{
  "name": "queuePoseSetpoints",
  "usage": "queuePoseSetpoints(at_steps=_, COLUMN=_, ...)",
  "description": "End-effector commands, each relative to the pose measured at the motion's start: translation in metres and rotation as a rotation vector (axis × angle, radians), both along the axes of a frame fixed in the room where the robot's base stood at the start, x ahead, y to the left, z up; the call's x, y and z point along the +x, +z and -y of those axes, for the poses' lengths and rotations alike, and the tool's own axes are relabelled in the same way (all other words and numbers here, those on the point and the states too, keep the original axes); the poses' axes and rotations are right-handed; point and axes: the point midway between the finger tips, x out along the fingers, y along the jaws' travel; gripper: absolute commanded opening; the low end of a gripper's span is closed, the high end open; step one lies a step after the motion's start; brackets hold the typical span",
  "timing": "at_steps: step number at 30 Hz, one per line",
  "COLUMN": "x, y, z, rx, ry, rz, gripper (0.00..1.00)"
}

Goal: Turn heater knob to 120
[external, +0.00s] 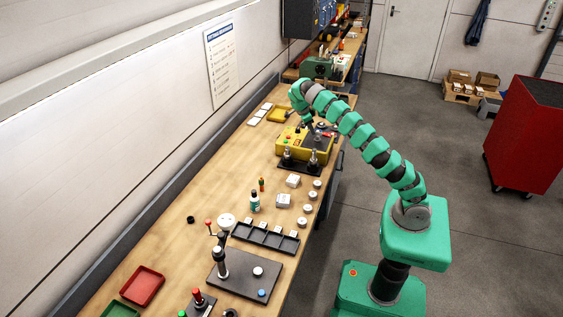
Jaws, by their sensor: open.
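A yellow box-shaped unit (297,146) stands on the workbench near the middle, with dark knobs or fittings on its top; it appears to be the heater. My green arm arches over from the right, and my gripper (311,131) points down at the top of this unit. The gripper is open. Whether its fingers touch or surround a knob is too small to tell. The knob's setting and any scale marks cannot be read from here.
A black base with two metal posts (300,165) stands just in front of the yellow unit. A black divided tray (265,237), white boxes (283,201) and a lever press (221,262) stand nearer. A green machine (318,68) is behind. Bare bench lies left of the unit.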

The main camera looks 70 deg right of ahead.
Motion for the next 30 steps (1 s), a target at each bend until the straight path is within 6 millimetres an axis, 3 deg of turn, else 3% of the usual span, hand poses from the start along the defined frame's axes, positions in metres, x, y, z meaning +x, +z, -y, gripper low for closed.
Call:
queuePoseSetpoints(at_steps=21, x=-0.047, y=0.002, z=-0.023, rx=0.001, ry=0.003, rz=-0.001, gripper=0.49)
queuePoseSetpoints(at_steps=30, x=-0.058, y=0.006, z=-0.027, rx=-0.001, ry=0.001, rz=0.002, gripper=0.49)
